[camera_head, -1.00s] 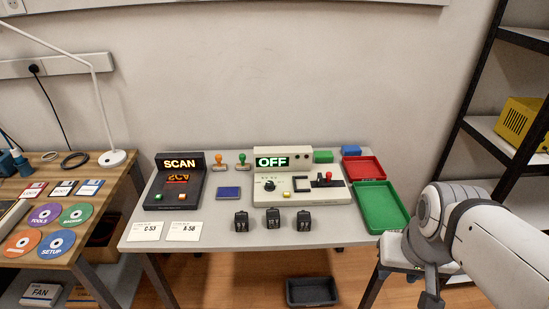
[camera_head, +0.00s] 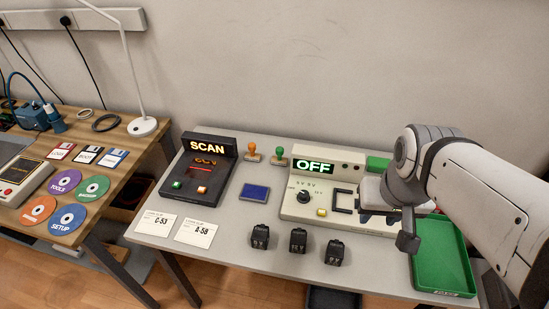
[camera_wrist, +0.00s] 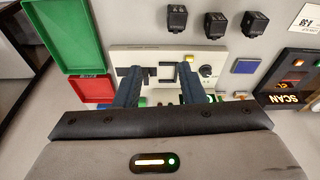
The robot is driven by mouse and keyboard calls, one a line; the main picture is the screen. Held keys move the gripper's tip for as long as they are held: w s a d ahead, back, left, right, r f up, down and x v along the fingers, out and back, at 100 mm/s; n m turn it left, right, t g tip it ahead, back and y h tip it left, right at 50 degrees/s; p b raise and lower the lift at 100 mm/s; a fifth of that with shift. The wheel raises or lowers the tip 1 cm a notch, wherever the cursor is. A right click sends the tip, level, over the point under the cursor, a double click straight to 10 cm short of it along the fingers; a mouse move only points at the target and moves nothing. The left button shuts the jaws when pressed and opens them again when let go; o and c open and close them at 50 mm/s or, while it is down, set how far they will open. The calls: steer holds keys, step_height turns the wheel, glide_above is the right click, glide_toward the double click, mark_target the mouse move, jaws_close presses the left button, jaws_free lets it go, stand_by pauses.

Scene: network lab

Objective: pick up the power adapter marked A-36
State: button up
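Three small black power adapters stand in a row along the front of the grey table: a left one (camera_head: 260,236), a middle one (camera_head: 298,240) and a right one (camera_head: 335,252). Their pale markings are too small to read, so I cannot tell which is A-36. They also show at the top of the wrist view: one (camera_wrist: 177,18), another (camera_wrist: 215,24) and a third (camera_wrist: 253,24). My gripper (camera_wrist: 158,78) has its fingers apart with nothing visible held between them. It is over the right part of the tester, behind and right of the adapters.
The beige tester (camera_head: 300,207) reads OFF. A black scanner (camera_head: 198,170) reads SCAN. Cards marked C-53 (camera_head: 155,224) and A-58 (camera_head: 195,233) lie front left. A green tray (camera_head: 445,265) is at right, with a red tray (camera_wrist: 90,90) beside it. A blue pad (camera_head: 254,193) lies mid-table.

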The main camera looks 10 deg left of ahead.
steer(key=shift+o, duration=0.4)
steer(key=shift+d, duration=0.2)
steer(key=shift+o, duration=0.8)
steer(key=shift+a+f, duration=0.15)
steer(key=o, duration=0.4)
steer(key=w+a+f+b, duration=0.3)
steer(key=w+a+f, duration=0.3)
steer(key=a, duration=0.5)
steer(key=shift+f+g, duration=0.3)
steer(key=shift+f, duration=0.15)
steer(key=b, duration=0.3)
glide_above(260, 232)
steer(key=shift+m, duration=0.4)
step_height(260, 232, down, 9)
steer(key=shift+s+a+f, duration=0.1)
steer(key=shift+s+a, duration=0.05)
steer(key=shift+w+d+f, duration=0.1)
steer(key=shift+w+f, duration=0.05)
steer(key=shift+f, duration=1.8)
steer(key=shift+w+d+f, duration=0.1)
steer(key=shift+f, duration=1.85)
